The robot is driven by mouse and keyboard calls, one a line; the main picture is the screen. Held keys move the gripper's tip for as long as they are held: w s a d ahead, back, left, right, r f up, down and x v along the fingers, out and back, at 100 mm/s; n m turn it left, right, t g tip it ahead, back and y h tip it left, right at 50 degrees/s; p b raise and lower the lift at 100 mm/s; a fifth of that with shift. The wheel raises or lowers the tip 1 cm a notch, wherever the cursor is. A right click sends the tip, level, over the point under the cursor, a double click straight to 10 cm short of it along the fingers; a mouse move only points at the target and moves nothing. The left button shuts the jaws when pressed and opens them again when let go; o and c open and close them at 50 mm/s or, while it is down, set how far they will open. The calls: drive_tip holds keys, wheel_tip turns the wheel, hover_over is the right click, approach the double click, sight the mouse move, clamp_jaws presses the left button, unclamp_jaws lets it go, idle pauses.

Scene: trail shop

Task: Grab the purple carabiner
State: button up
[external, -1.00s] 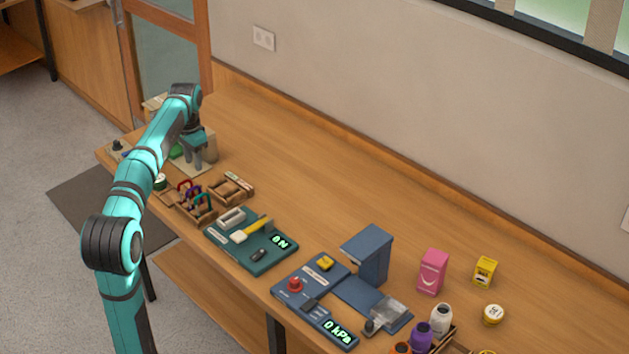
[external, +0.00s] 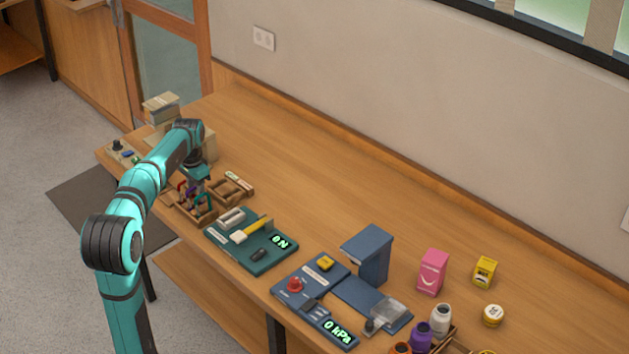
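Carabiners in several colours stand in a small wooden rack (external: 208,218) near the front edge of the bench. The purple carabiner (external: 189,194) shows as a small sliver between a red one (external: 181,187) and a teal one (external: 205,201). My gripper (external: 196,184) points down right over the rack, at or just above the carabiners' tops. Its fingertips are small and partly merged with the carabiners, so I cannot tell whether it is open or touches the purple one.
An empty-looking wooden tray (external: 232,190) lies right of the rack. A green panel (external: 262,256) reading 0 N is in front of it, with a blue panel (external: 298,278) farther right. The bench's back middle is clear.

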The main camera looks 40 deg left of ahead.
drive_tip(key=shift+f, duration=0.25)
clamp_jaws()
